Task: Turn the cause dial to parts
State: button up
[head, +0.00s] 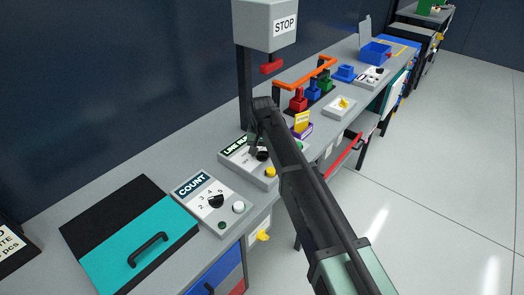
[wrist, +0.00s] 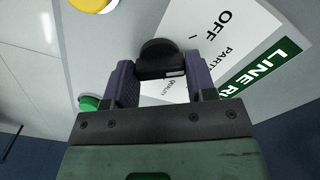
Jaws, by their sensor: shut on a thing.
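The cause dial is a round black knob (wrist: 158,52) on a white face lettered OFF, PARTS and QUALITY, with other lettering hidden. It also shows in the head view (head: 262,156), partly behind my arm. My gripper (wrist: 161,80) is shut on the knob, one finger on each side. In the head view my gripper (head: 258,143) is over the panel and its fingertips are hard to make out. A small pale mark on the knob is on the side near QUALITY; I cannot tell exactly where it points.
The dial's panel has a green LINE label (wrist: 262,72), a yellow button (wrist: 92,4) and a green button (wrist: 89,102). A COUNT panel (head: 212,202) stands nearer. A purple and yellow box (head: 301,124) and an orange frame (head: 305,74) are beyond. A STOP box (head: 268,25) overhangs the bench.

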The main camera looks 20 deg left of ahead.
aim_at(262, 152)
jog(key=shift+m, duration=1.3)
jog(key=o, duration=0.9)
jog(key=shift+o, duration=0.2)
notch_tip(262, 152, up, 11)
jog(key=p, duration=1.1)
jog(key=shift+f, duration=0.1)
